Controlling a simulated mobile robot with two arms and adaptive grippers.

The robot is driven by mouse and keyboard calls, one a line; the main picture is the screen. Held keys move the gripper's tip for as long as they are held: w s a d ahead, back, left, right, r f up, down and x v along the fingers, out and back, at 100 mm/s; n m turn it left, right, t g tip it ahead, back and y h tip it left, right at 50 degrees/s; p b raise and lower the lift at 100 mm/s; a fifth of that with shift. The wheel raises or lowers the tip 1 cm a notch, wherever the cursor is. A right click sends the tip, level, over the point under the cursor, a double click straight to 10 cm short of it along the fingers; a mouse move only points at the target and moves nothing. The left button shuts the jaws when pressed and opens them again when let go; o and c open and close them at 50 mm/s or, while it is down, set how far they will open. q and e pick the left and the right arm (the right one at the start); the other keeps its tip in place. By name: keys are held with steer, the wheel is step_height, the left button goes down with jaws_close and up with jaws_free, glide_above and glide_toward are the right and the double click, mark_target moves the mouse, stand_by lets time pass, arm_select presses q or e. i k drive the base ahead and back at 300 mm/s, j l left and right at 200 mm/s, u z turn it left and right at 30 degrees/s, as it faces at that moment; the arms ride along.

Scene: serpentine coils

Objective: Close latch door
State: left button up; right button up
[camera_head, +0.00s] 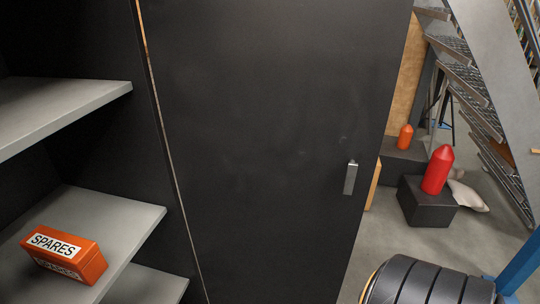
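The door is a large flat dark panel (270,120) that fills the middle of the view. A short upright silver handle (350,177) sits near its right edge. The door's left edge runs beside a thin light-brown strip along the dark wall of a shelf unit. Beyond its right edge I see open floor and stairs. How far the door stands from its frame is not clear, and I see no separate latch. Neither of my grippers is in view, and nothing is seen touching the door or handle.
Grey shelves (60,105) are on the left; an orange SPARES box (66,255) lies on one. At right, a red pointed cylinder (437,170) stands on a dark block (425,204), near metal stairs (475,95). A black ribbed object (425,284) is at lower right.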

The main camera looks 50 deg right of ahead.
mark_target(266, 106)
steer(key=l+u, duration=0.15)
steer(key=l, duration=0.25)
steer(key=k+l+u, duration=0.15)
steer(key=l, duration=0.3)
steer(key=l+u, duration=0.2)
steer(key=l, duration=0.2)
steer(key=k+l+u, duration=0.15)
steer(key=l, duration=0.25)
steer(key=k+l+u, duration=0.15)
steer(key=l, duration=0.2)
steer(key=k+l+u, duration=0.15)
steer(key=l, duration=0.25)
steer(key=k+l+u, duration=0.1)
steer(key=l, duration=0.3)
steer(key=k+l+u, duration=0.15)
steer(key=l, duration=0.25)
steer(key=k+l+u, duration=0.1)
steer(key=l, duration=0.25)
steer(key=k+l+u, duration=0.1)
steer(key=l, duration=0.25)
steer(key=k, duration=0.1)
